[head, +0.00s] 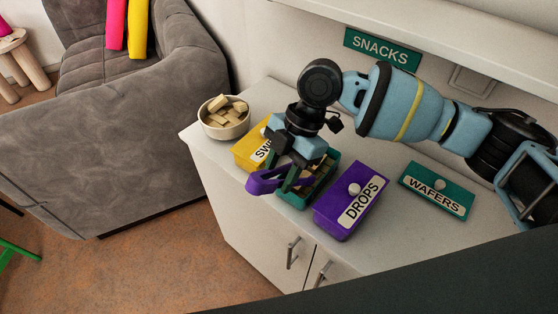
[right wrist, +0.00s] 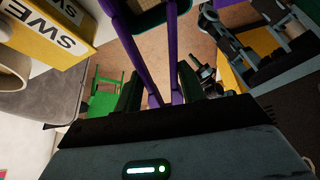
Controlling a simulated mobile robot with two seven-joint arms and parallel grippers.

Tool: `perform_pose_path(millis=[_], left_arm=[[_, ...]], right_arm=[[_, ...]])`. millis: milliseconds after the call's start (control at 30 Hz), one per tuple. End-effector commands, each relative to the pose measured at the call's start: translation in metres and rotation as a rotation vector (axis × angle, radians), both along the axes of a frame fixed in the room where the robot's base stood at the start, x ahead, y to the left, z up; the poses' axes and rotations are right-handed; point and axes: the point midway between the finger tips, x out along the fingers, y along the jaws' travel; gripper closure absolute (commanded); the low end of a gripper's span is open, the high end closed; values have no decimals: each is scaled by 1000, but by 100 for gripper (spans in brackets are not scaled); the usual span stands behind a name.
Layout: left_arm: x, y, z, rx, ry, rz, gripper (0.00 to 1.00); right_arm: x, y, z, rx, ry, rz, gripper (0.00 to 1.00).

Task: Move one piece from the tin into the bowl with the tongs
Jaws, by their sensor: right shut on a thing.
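My right gripper (head: 292,180) is shut on the purple tongs (head: 266,182), above the front-left part of the open green tin (head: 296,202). The tongs also show between the fingers in the right wrist view (right wrist: 142,58). The tin holds pale pieces, partly hidden by my gripper. Whether the tongs hold a piece cannot be told. The cream bowl (head: 224,131) stands at the far left of the counter with several pale blocks in it. The green lid marked WAFERS (head: 437,190) lies on the counter at the right. My left gripper is not seen in the head view.
A yellow tin (head: 246,153) stands between bowl and green tin, partly behind my gripper. A closed purple tin marked DROPS (head: 345,215) stands to the green tin's right. A SNACKS sign (head: 382,50) hangs on the wall. The counter (head: 215,170) is bare along its left front.

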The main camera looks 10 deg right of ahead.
Motion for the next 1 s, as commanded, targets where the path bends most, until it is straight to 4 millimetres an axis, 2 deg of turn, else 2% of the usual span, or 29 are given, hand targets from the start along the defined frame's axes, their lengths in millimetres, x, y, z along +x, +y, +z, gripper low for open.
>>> perform_pose_path(millis=[33, 300, 833, 1000], left_arm=[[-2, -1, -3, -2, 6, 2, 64], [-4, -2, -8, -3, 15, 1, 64], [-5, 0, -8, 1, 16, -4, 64], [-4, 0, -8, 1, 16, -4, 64]], right_arm=[[0, 0, -7, 0, 4, 0, 66], [0, 1, -23, 2, 1, 1, 66], [0, 1, -27, 1, 0, 2, 64], [0, 1, -27, 1, 0, 2, 86]])
